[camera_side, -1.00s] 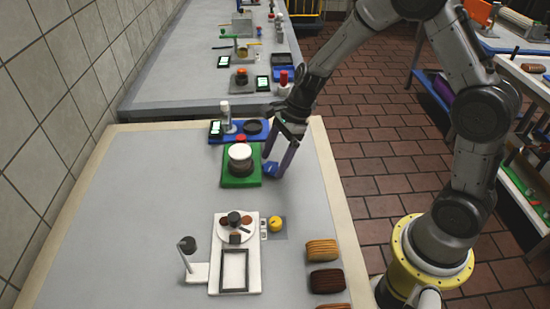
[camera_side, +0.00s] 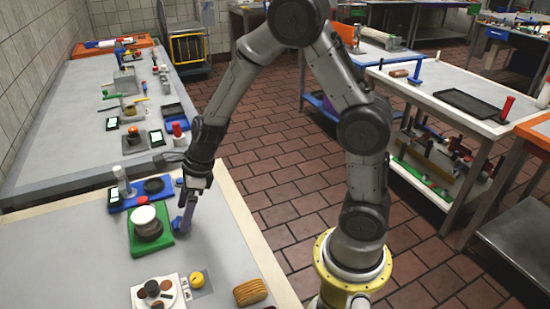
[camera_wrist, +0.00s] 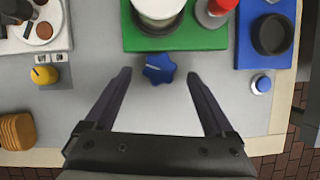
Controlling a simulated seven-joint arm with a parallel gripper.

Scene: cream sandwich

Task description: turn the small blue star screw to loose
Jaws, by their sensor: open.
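The small blue star screw (camera_wrist: 158,68) sticks out at the near edge of a green base (camera_wrist: 180,40), with a pale mark on its top face. In the side view the screw (camera_side: 178,224) is low beside the green base (camera_side: 152,240), partly covered by a finger. My gripper (camera_wrist: 159,75) is open, with one fingertip on each side of the screw and a visible gap on both sides. In the side view my gripper (camera_side: 188,212) points down at the screw. How the finger height compares with the screw is hard to tell.
A white-topped round part (camera_wrist: 158,10) and a red knob (camera_wrist: 217,8) are on or beside the green base. A blue tray (camera_wrist: 252,55) with a dark ring lies right, with a blue-white knob (camera_wrist: 261,84) nearby. A yellow knob (camera_wrist: 44,75) and brown biscuits (camera_wrist: 16,131) lie left.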

